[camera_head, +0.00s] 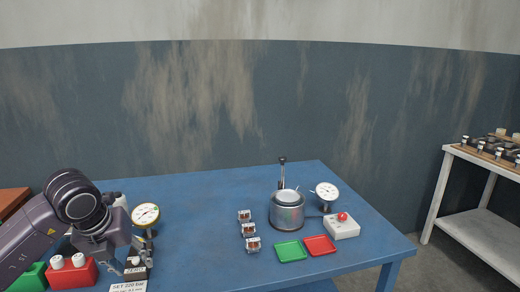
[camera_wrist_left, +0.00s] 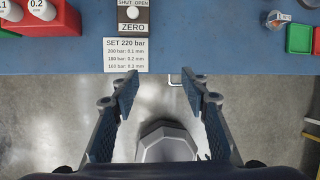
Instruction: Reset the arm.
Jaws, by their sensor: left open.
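My left arm comes in from the left in the head view. Its gripper (camera_head: 124,262) is over the front left of the blue table (camera_head: 215,200), close to the black ZERO block and a printed card. In the left wrist view my left gripper (camera_wrist_left: 160,84) has its two fingers apart with nothing between them. The fingertips show just off the table's front edge, over the grey floor. The ZERO block (camera_wrist_left: 133,18) and the SET 220 bar card (camera_wrist_left: 125,55) lie beyond the fingertips. My right gripper is in neither view.
A gauge (camera_head: 146,216) stands behind the gripper. Red (camera_head: 72,277) and green holders are at left. Several small parts (camera_head: 249,230), a metal pot (camera_head: 287,212), green (camera_head: 290,251) and red (camera_head: 320,245) trays, and a red-button box (camera_head: 342,228) sit at right. The table's middle is clear.

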